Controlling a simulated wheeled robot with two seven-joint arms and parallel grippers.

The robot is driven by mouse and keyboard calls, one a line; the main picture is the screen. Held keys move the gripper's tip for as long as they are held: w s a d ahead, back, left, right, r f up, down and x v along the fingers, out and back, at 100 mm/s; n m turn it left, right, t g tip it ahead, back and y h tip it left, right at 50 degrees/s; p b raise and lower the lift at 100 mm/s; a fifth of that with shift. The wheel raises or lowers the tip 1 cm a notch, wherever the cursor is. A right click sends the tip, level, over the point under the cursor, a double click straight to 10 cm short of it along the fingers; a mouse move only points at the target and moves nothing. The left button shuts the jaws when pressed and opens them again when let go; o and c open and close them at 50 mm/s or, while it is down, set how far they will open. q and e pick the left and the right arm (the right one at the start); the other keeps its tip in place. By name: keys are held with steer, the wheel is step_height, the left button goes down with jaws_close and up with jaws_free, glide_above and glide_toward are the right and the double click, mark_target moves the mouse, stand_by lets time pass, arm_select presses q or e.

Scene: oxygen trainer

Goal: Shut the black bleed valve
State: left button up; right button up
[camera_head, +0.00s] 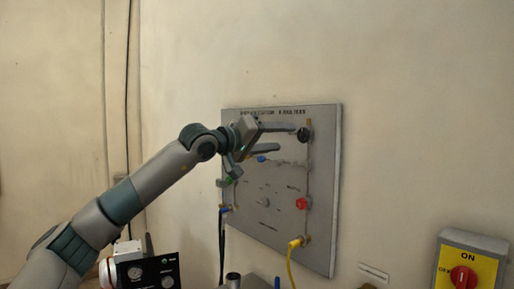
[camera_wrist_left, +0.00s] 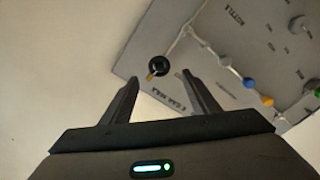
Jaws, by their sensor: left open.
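The black bleed valve (camera_head: 304,134) is a small round black knob near the top right corner of the grey panel (camera_head: 322,180). In the left wrist view the black valve (camera_wrist_left: 159,66) shows a short brass-coloured part at its lower left. My left gripper (camera_head: 288,139) is in front of the upper part of the panel, with its fingers pointing right toward the valve. It is open and empty. In the left wrist view the valve appears just beyond and between the two fingertips (camera_wrist_left: 161,77), with no contact visible. My right gripper is out of view.
The panel also carries a red knob (camera_head: 302,203), a blue knob (camera_head: 261,159), a green part (camera_head: 235,172) and a yellow hose (camera_head: 291,262) at the bottom. A yellow switch box (camera_head: 468,262) is at lower right. The wall right of the panel is bare.

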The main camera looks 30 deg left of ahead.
arm_select(q)
steer(key=b+v, duration=0.1)
steer(key=v, duration=0.6)
steer(key=shift+s+b, duration=0.15)
steer(key=shift+b, duration=0.15)
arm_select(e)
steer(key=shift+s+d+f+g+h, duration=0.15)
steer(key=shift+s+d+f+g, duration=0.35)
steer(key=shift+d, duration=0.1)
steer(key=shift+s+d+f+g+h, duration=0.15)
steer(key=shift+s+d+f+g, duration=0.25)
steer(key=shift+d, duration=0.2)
